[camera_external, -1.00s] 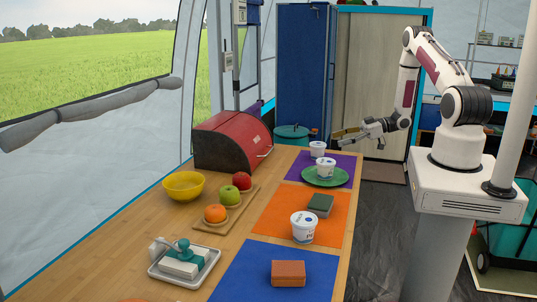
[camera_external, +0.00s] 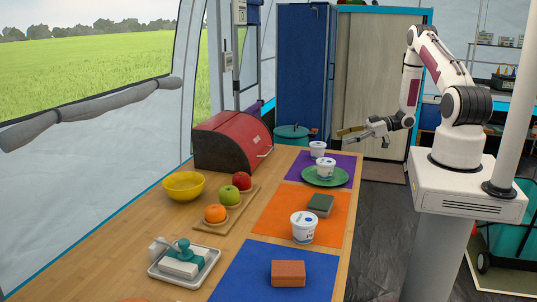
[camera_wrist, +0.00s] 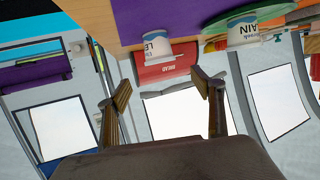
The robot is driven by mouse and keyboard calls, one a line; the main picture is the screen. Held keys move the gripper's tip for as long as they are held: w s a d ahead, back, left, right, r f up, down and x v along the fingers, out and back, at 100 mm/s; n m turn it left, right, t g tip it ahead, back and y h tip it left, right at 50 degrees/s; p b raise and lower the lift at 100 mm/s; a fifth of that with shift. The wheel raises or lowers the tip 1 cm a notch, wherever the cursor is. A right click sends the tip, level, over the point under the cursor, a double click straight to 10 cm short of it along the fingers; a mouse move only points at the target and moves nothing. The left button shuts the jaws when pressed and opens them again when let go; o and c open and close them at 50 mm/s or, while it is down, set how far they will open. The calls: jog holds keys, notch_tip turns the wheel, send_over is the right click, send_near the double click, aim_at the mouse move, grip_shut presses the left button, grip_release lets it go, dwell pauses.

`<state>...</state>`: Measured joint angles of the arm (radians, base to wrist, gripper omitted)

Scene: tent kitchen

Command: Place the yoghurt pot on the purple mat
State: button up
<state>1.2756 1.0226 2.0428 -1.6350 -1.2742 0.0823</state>
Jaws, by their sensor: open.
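Three white yoghurt pots stand upright on the table: one (camera_external: 317,149) at the far end by the purple mat, one (camera_external: 325,168) on a green plate (camera_external: 313,180), and one (camera_external: 303,227) on the orange mat. The purple mat (camera_external: 346,161) lies under the plate. The far pot's exact footing against the mat is unclear. My gripper (camera_external: 342,135) is open and empty, above and right of the far pot in the external view. In the wrist view my gripper (camera_wrist: 160,82) shows spread fingers, with two pots (camera_wrist: 157,46) (camera_wrist: 243,34) beyond the tips and the purple mat (camera_wrist: 150,18) above.
A red bread bin (camera_external: 228,142), yellow bowl (camera_external: 183,186), fruit board (camera_external: 231,219) and butter dish (camera_external: 205,272) line the left. Open air surrounds my gripper.

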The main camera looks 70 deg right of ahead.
jog(key=w+d+r+g+h, duration=0.3)
jog(key=w+r+h, duration=0.3)
jog(key=w+r, duration=0.45)
jog(key=s+a+r+m+g+h, duration=0.1)
jog(key=a+r+h, duration=0.15)
jog(key=r, duration=0.45)
jog(key=a+r+m+g+h, duration=0.1)
jog(key=a+r, duration=0.3)
jog(key=r, duration=0.3)
jog(key=s+a+r+m+g+y, duration=0.1)
jog(key=s+a+r+y, duration=0.1)
jog(key=s+a, duration=0.9)
jog(key=s+a+r+g+y, duration=0.2)
jog(key=s+a+r, duration=0.1)
jog(key=s+a, duration=0.9)
jog(key=a, duration=0.5)
jog(key=shift+s+a+m+y, duration=0.2)
jog(key=shift+m+y, duration=0.15)
jog(key=shift+m, duration=0.05)
